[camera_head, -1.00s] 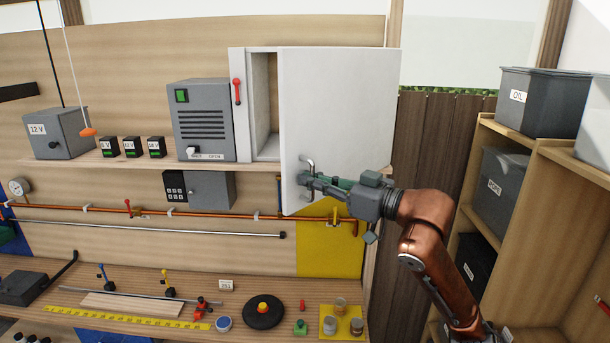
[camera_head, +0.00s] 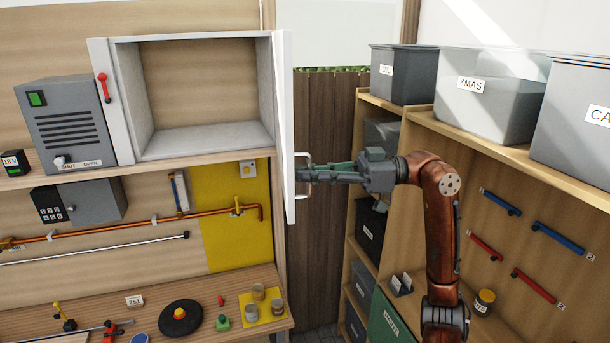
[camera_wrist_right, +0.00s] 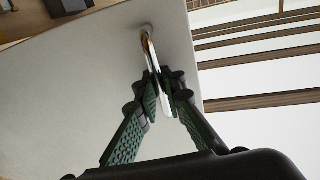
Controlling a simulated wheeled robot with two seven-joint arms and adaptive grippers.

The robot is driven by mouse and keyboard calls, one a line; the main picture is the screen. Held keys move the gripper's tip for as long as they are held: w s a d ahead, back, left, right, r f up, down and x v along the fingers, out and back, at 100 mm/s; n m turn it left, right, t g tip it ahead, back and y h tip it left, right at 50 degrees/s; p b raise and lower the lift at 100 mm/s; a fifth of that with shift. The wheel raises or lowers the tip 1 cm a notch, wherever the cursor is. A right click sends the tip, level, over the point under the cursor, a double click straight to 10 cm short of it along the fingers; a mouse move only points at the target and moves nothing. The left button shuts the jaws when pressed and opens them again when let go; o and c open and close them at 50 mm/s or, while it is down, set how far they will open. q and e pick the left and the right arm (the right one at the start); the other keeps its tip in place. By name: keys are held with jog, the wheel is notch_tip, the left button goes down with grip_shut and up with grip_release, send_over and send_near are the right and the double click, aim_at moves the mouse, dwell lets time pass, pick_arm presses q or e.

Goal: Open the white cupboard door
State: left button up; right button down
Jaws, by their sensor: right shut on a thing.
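The white cupboard door (camera_head: 290,120) stands wide open, seen nearly edge-on at the right side of the cupboard. The white cupboard (camera_head: 205,140) shows an empty interior in the head view. My right gripper (camera_head: 304,175) is shut on the metal door handle (camera_head: 301,155). In the right wrist view, the green fingers of the right gripper (camera_wrist_right: 162,100) close around the shiny handle (camera_wrist_right: 148,50), with the door's white face (camera_wrist_right: 70,80) behind it. My left gripper is in neither view.
Below, the workbench (camera_head: 170,295) holds small items. A dark plank fence (camera_head: 322,130) shows behind the door.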

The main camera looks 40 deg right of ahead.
jog(key=shift+s+d+r, duration=0.1)
jog(key=shift+s+d, duration=0.05)
jog(key=shift+d, duration=0.25)
jog(key=c, duration=2.3)
grip_release()
jog(key=shift+c, duration=0.2)
jog(key=v, duration=1.2)
